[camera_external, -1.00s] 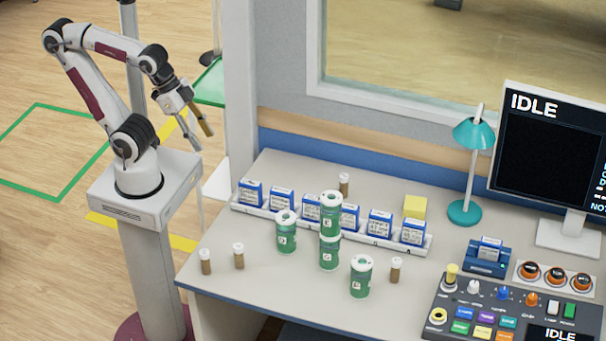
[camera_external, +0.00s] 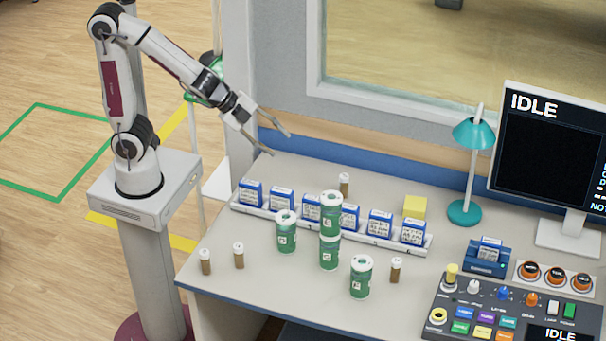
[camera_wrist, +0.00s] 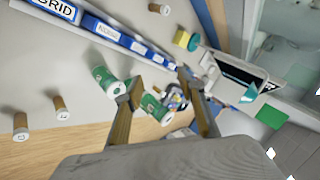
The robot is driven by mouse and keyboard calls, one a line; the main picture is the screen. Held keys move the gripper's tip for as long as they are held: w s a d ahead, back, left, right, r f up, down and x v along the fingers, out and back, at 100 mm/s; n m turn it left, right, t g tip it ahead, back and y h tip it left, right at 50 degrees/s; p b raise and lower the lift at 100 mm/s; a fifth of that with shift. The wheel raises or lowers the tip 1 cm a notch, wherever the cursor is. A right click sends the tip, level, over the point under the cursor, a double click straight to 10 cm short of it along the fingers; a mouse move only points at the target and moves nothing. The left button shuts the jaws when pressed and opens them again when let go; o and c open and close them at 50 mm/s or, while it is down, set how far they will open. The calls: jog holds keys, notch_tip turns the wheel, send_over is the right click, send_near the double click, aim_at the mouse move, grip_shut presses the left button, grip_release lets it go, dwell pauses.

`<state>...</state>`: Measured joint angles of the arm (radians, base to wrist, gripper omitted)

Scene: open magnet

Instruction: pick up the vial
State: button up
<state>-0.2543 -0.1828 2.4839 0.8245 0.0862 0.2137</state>
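Several small brown vials with white caps stand upright on the desk. Two are at the front left, one (camera_external: 205,261) beside another (camera_external: 238,255). One vial (camera_external: 344,185) stands behind the rack, and one (camera_external: 396,269) stands right of the green canisters. My gripper (camera_external: 281,144) is open and empty, above the back left part of the desk and apart from every vial. In the wrist view, its fingers (camera_wrist: 160,80) are spread. Two vials show at the left there (camera_wrist: 20,127) (camera_wrist: 61,107), and another at the top (camera_wrist: 159,8).
Green canisters (camera_external: 286,232) stand mid-desk, one stacked on another (camera_external: 330,250). A white rack (camera_external: 262,212) of blue boxes runs behind them. A teal lamp (camera_external: 465,213), monitor (camera_external: 545,150) and control panel (camera_external: 500,310) fill the right. The wall and window lie behind the desk.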

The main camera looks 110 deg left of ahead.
jog(key=w+d+f+m+h, duration=0.2)
jog(key=w+f+m+h, duration=0.1)
jog(key=f+m, duration=0.3)
jog(key=m+g+h, duration=0.3)
jog(key=g+h, duration=0.3)
jog(key=h, duration=0.7)
send_near(205, 256)
jog(key=f, duration=0.3)
jog(key=shift+w+a+f, duration=0.2)
jog(key=shift+w+f, duration=0.05)
jog(key=shift+f, duration=0.1)
jog(key=shift+s+d+n+g, duration=0.4)
jog(key=shift+s+d+n, duration=0.1)
jog(key=shift+s+d, duration=0.1)
jog(key=shift+f, duration=0.1)
jog(key=shift+x, duration=1.25)
